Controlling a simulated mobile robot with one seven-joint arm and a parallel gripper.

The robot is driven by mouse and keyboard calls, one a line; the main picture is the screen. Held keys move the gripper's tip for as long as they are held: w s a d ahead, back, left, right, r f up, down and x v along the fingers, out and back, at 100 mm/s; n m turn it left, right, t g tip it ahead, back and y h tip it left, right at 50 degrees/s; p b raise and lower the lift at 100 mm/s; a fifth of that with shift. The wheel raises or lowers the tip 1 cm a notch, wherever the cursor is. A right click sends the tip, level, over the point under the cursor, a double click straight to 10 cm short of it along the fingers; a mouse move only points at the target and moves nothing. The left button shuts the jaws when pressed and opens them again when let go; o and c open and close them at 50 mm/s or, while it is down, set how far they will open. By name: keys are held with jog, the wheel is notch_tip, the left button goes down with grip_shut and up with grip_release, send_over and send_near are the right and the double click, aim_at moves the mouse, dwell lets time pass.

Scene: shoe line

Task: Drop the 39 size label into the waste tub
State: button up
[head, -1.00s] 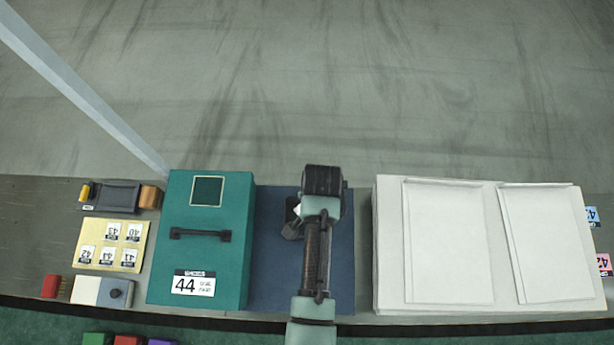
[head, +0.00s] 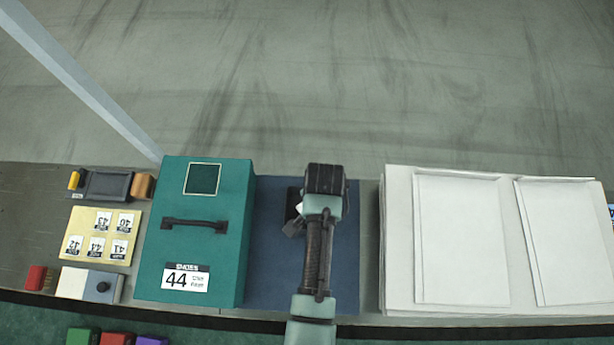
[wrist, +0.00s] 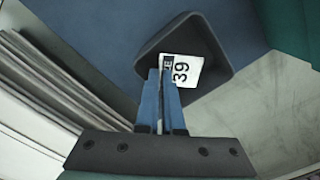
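The 39 size label (wrist: 183,70) is white with a dark end strip. In the wrist view it shows face up against the inside of a dark square tub (wrist: 213,40), with its strip end at my fingertips. My gripper (wrist: 162,72) points into the tub, its blue fingers close together with a thin gap. I cannot tell whether they pinch the label or it lies loose. In the head view the tub (head: 293,200) stands on the blue mat, partly hidden by my arm, and a white bit of label shows beside it.
A teal box (head: 235,260) with a handle and a 44 label stands left of the mat (head: 270,275). A card (head: 75,248) of size labels lies further left. A stack of white sheets (head: 395,250) is on the right. Coloured blocks sit at the lower left.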

jog(key=o, duration=0.5)
jog(key=shift+c, duration=0.2)
jog(key=shift+r, duration=0.1)
notch_tip(320, 180, up, 13)
dwell(0.5)
jog(key=w+r+n+t, duration=0.3)
jog(key=w+r+t, duration=0.5)
jog(key=r, duration=0.8)
jog(key=w+r+n+t, duration=0.2)
jog(key=w+r+t, duration=0.4)
jog(key=w+r, duration=0.7)
jog(key=s+a+r+n+t, duration=0.1)
jog(key=s+r+t, duration=0.2)
jog(key=r, duration=0.7)
jog(key=s+r+n+t, duration=0.1)
jog(key=s+r+t, duration=0.25)
jog(key=r, duration=0.75)
jog(key=s+r+n+t, duration=0.1)
jog(key=s+r+t, duration=0.2)
jog(key=r, duration=0.4)
jog(key=s+r+n+t, duration=0.1)
jog(key=s+r+t, duration=0.2)
jog(key=s+r, duration=0.3)
jog(key=shift+s+a+r+t, duration=0.2)
jog(key=shift+s+r+t, duration=0.15)
jog(key=shift+r, duration=0.15)
